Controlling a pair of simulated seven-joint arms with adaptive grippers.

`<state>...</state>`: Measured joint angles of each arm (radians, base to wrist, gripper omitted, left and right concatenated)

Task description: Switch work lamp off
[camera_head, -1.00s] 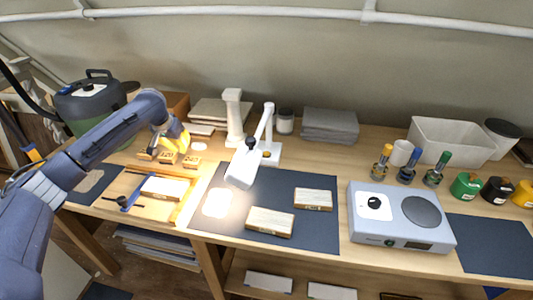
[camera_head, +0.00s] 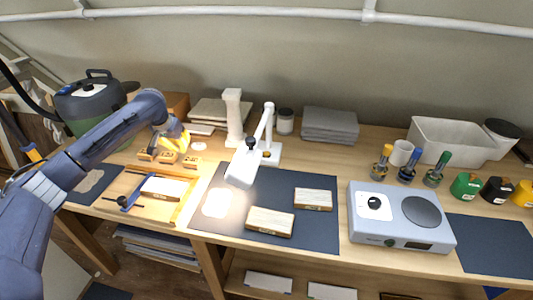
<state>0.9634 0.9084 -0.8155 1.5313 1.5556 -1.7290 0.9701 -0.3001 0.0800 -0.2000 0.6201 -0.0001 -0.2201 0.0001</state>
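The white work lamp (camera_head: 242,168) stands at the middle of the bench, its head tilted down to the front left. Its white base (camera_head: 272,159) rests behind the dark mat. A dark knob (camera_head: 250,143) sits at the top of the head. The lamp is lit: a bright patch shows on the mat under its head. My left gripper (camera_head: 183,144) is left of the lamp, apart from it, above the wooden blocks; its fingers are too small and blurred to tell whether it is open or shut. My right gripper is not in view.
Wooden blocks (camera_head: 270,221) lie on the dark mat (camera_head: 310,234). A grey hotplate device (camera_head: 400,228) stands to the right. Small wooden blocks (camera_head: 168,157) sit below my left gripper.

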